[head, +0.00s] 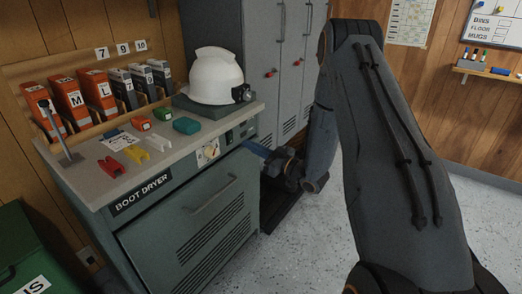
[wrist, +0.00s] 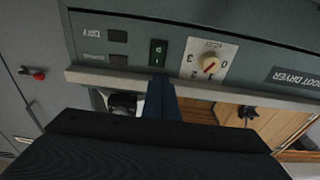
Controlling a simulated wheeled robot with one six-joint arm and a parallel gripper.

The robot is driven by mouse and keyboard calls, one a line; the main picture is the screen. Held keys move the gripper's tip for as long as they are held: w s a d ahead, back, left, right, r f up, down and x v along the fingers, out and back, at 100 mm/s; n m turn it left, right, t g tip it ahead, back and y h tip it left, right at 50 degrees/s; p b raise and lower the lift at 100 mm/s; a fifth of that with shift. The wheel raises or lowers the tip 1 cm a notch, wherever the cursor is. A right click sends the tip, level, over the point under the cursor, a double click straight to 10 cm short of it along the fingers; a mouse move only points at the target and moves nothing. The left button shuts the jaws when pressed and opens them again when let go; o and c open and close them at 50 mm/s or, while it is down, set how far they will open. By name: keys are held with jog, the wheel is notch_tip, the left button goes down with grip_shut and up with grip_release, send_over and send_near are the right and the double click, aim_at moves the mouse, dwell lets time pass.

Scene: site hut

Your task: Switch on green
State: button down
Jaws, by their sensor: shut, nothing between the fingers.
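The boot dryer (head: 185,228) is a grey-green cabinet with a control panel along its top front. In the wrist view, where its lettering is upside down, a small dark green rocker switch (wrist: 158,52) with white marks sits mid-panel. My gripper (wrist: 161,80) shows there as dark blue fingers, shut and empty, their tips just below the switch in the picture; contact cannot be told. In the head view my gripper (head: 256,150) is at the panel's right end, with the switch too small to read clearly.
A dial (wrist: 210,64) with a red pointer is beside the switch, and two dark indicator windows are on its other side. A white helmet (head: 215,78) and several small coloured items lie on the worktop (head: 85,178). Grey lockers (head: 262,35) stand behind; floor at right is clear.

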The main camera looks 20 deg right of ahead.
aim_at(230, 135)
jog(key=x, duration=0.6)
jog(key=shift+w+a+p, duration=0.15)
jog(key=shift+p, duration=0.25)
jog(key=shift+a, duration=0.1)
